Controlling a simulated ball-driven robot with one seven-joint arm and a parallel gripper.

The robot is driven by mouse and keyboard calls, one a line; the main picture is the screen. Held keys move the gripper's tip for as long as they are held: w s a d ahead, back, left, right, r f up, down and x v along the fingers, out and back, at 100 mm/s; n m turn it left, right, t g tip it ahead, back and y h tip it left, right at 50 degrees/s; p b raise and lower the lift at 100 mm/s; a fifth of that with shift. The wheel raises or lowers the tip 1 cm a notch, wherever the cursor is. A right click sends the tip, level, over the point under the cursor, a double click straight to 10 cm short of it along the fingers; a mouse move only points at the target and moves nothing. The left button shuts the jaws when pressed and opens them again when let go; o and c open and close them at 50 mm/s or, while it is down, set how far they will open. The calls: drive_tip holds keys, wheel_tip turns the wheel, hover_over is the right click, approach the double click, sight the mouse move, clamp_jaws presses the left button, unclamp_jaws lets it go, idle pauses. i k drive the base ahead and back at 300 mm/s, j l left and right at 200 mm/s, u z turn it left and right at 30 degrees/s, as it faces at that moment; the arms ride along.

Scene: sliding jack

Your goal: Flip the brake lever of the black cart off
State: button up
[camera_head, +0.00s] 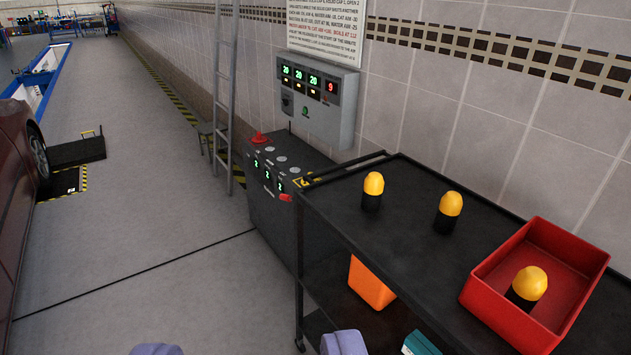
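The black cart (415,240) stands along the tiled wall at the right, with a dark flat top, a push handle at its far end and a lower shelf. A small red part (286,197) shows at its far left corner; I cannot tell whether it is the brake lever or belongs to the machine behind. A dark caster (299,344) shows at the bottom of the near leg, too small to make out a lever.
Two yellow-capped black cylinders (372,190) stand on the cart top, and another is in a red bin (476,287). An orange bin (371,284) sits below. A control machine (268,190) and ladder (226,100) stand beyond. Floor (150,250) left is clear up to a dark red car (15,190).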

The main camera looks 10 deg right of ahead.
sight(287, 199)
drive_tip(key=i+u, duration=0.1)
drive_tip(key=i, duration=1.4)
drive_tip(key=i+l+u, duration=0.1)
drive_tip(key=i, duration=1.35)
